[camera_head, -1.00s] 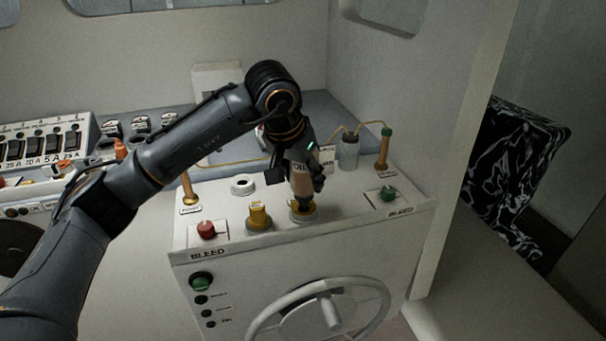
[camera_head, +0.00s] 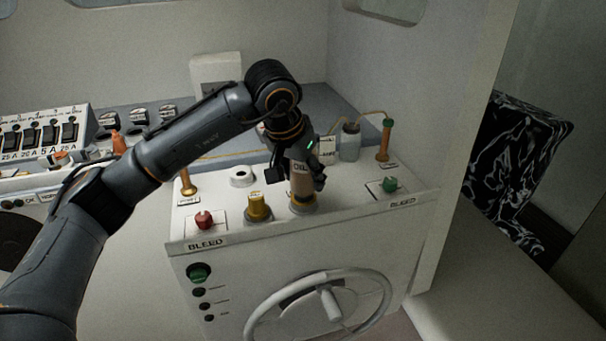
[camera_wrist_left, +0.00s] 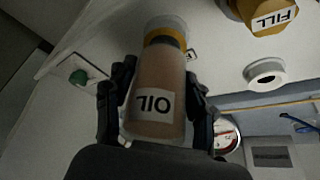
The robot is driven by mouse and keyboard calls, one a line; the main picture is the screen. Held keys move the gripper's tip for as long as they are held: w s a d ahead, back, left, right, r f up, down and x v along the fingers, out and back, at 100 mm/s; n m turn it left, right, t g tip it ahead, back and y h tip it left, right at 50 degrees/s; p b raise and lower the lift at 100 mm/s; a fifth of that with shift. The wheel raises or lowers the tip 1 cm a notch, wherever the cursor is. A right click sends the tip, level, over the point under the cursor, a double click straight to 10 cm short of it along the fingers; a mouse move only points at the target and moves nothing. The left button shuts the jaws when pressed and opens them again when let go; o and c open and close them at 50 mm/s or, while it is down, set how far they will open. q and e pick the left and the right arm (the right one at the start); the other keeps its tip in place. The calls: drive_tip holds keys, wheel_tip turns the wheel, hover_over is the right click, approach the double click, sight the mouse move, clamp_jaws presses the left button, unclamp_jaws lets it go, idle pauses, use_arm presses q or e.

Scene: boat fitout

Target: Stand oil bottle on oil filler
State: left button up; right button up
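My left gripper (camera_head: 298,178) is shut around the bottle from above. In the left wrist view the bottle (camera_wrist_left: 155,115) lies between both fingers (camera_wrist_left: 158,105), and its far end is at the yellow band and pale ring of the filler (camera_wrist_left: 165,32). My right gripper is not in view.
A yellow FILL cap (camera_head: 258,207) and a white ring (camera_head: 241,177) stand left of the filler. A red knob (camera_head: 203,220) and a green knob (camera_head: 390,186) flank them. A clear jar (camera_head: 350,143) with thin tubing stands behind. A steering wheel (camera_head: 322,306) is on the console front.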

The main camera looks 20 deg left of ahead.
use_arm(q)
drive_tip(key=shift+o, duration=1.3)
drive_tip(key=v, duration=1.2)
